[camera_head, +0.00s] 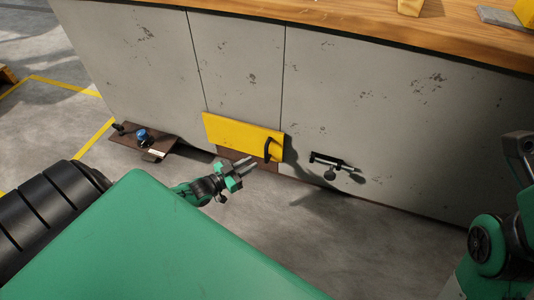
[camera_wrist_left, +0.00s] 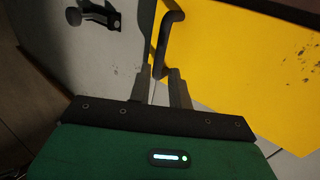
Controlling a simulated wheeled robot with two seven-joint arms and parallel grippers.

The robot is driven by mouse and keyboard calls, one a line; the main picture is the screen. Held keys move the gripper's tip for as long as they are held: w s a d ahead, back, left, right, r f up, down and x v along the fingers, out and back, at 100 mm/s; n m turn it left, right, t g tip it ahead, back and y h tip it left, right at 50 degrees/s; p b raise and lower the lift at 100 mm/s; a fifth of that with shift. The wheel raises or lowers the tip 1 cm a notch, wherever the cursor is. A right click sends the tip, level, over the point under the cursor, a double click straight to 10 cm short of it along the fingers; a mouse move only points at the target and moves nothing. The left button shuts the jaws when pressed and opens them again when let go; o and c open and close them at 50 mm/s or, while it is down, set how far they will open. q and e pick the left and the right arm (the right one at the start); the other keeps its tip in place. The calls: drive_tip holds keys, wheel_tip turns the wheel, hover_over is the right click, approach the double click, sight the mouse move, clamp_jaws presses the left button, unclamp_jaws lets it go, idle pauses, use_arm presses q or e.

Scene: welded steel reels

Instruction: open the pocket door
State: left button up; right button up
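The yellow pocket door (camera_head: 235,134) stands low against the grey bench front, with a dark handle (camera_head: 268,149) near its right end. The door also fills the right of the left wrist view (camera_wrist_left: 255,60). My left gripper (camera_head: 254,167) is just in front of the door's lower right part, close to the handle. In the left wrist view its two fingers (camera_wrist_left: 161,86) are apart. The lower end of the handle (camera_wrist_left: 165,38) shows near the gap between the fingertips; I cannot tell if it touches them. My right gripper is out of view; only part of my right arm shows.
A black fitting (camera_head: 335,163) sticks out of the grey front, right of the door. A brown plate with a blue knob (camera_head: 142,136) is low at the left. The wooden worktop (camera_head: 330,18) runs above. The floor right of my left gripper is clear.

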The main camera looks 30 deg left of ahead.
sight(266, 161)
use_arm(q)
drive_tip(key=b+x, duration=0.3)
drive_tip(key=x, duration=0.5)
drive_tip(key=shift+f, duration=0.1)
clamp_jaws()
